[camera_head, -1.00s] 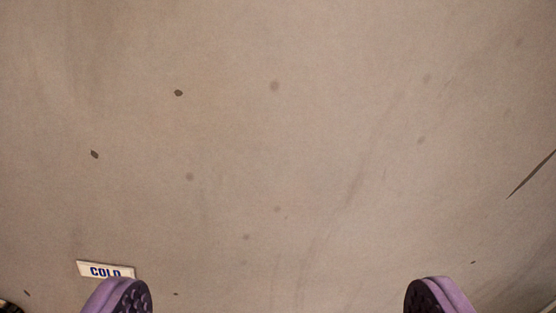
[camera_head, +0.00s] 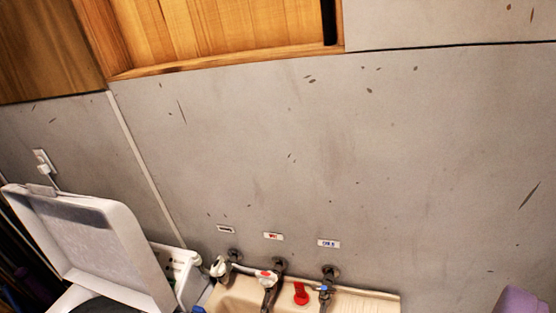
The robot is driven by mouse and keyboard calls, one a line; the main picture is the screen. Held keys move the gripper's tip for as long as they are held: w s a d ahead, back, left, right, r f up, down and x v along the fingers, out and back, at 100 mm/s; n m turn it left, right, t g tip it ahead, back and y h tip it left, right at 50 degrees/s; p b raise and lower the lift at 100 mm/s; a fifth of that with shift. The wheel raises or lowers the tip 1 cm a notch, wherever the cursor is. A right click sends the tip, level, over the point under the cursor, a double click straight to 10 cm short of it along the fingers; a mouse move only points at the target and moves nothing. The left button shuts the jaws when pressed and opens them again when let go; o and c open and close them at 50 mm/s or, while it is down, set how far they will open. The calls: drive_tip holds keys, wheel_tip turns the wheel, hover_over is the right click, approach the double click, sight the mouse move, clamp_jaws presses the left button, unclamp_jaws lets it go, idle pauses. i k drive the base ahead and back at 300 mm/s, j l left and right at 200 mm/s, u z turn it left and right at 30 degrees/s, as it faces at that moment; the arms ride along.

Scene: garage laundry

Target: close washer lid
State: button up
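The washer lid (camera_head: 95,245) stands raised at the lower left, tilted back toward the wall. It is a white frame with a greyish panel. Below it the dark opening of the washer (camera_head: 98,304) shows at the bottom edge, and part of the white control panel (camera_head: 184,272) shows to its right. Of my gripper, only one purple finger (camera_head: 521,300) shows at the lower right corner, well to the right of the lid and apart from it. The other finger is out of frame, so its opening cannot be judged.
A beige sink (camera_head: 375,303) with taps and a red handle (camera_head: 301,293) sits right of the washer, against the grey wall (camera_head: 300,150). A wooden cabinet (camera_head: 210,35) hangs above. A wall outlet (camera_head: 43,161) is behind the lid.

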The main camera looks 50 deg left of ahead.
sight(99, 246)
drive_tip(key=u, duration=2.35)
drive_tip(key=k+j, duration=0.1)
drive_tip(key=j, duration=0.2)
drive_tip(key=k+j, duration=0.1)
drive_tip(key=j, duration=0.15)
drive_tip(key=j+z, duration=0.25)
drive_tip(key=j, duration=0.65)
drive_tip(key=j+z, duration=0.3)
drive_tip(key=j, duration=0.6)
drive_tip(key=i+j+z, duration=0.3)
drive_tip(key=i+j, duration=0.2)
drive_tip(key=j, duration=0.3)
drive_tip(key=i+j+z, duration=0.15)
drive_tip(key=j, duration=0.25)
drive_tip(key=i+j, duration=0.1)
drive_tip(key=i, duration=0.25)
drive_tip(key=i+j+z, duration=0.1)
drive_tip(key=i, duration=0.2)
